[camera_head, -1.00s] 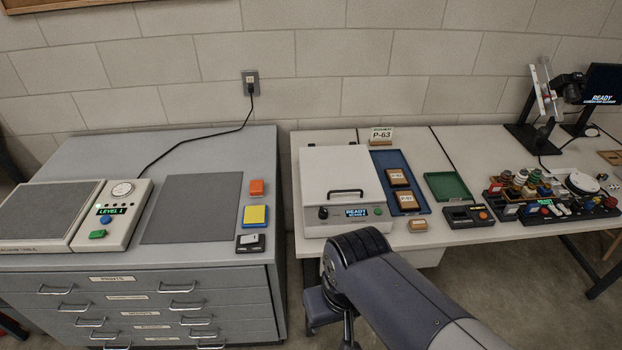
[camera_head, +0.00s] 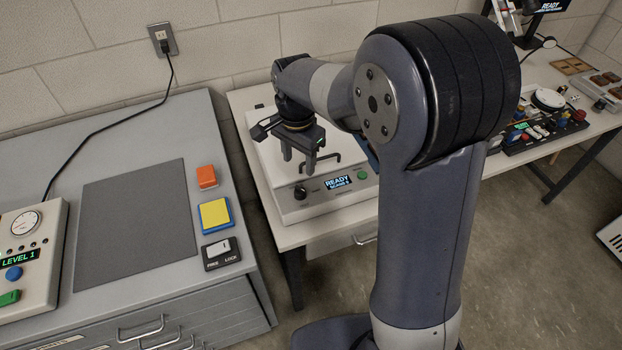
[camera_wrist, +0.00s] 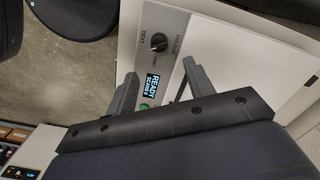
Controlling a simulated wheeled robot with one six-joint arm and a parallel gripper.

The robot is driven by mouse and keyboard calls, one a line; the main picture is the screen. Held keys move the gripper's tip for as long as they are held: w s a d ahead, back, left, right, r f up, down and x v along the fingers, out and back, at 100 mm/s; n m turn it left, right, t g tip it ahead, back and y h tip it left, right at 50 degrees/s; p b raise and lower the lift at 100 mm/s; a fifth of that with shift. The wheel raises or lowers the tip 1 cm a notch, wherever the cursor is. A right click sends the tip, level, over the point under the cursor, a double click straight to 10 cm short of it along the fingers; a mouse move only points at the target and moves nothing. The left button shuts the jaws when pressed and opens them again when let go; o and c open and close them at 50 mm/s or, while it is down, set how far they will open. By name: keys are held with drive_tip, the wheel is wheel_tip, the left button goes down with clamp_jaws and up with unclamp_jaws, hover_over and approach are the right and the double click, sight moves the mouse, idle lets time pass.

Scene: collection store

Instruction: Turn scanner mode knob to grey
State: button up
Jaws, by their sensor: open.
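The scanner (camera_head: 330,205) is a white box with a black lid handle on the table. Its black mode knob (camera_head: 300,192) is on the front panel, left of the lit display reading READY (camera_head: 338,183) and a green button (camera_head: 362,175). In the wrist view the knob (camera_wrist: 159,42) shows beyond the fingertips with small print around it, too small to read fully; its setting is unclear. My gripper (camera_head: 300,170) is open and empty, above the scanner near the knob, not touching it. In the wrist view its two fingers (camera_wrist: 160,78) point towards the panel.
A grey cabinet (camera_head: 150,285) stands left with a dark mat (camera_head: 135,222), an orange block (camera_head: 206,177), a yellow-and-blue block (camera_head: 214,214) and a FREE/LOCK switch (camera_head: 221,253). A gap separates it from the table. My arm hides the table's middle.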

sight(300, 188)
wheel_tip(300, 188, down, 10)
drive_tip(key=shift+s+f, duration=0.1)
drive_tip(key=shift+f, duration=0.15)
drive_tip(key=shift+c, duration=0.4)
drive_tip(key=c, duration=0.9)
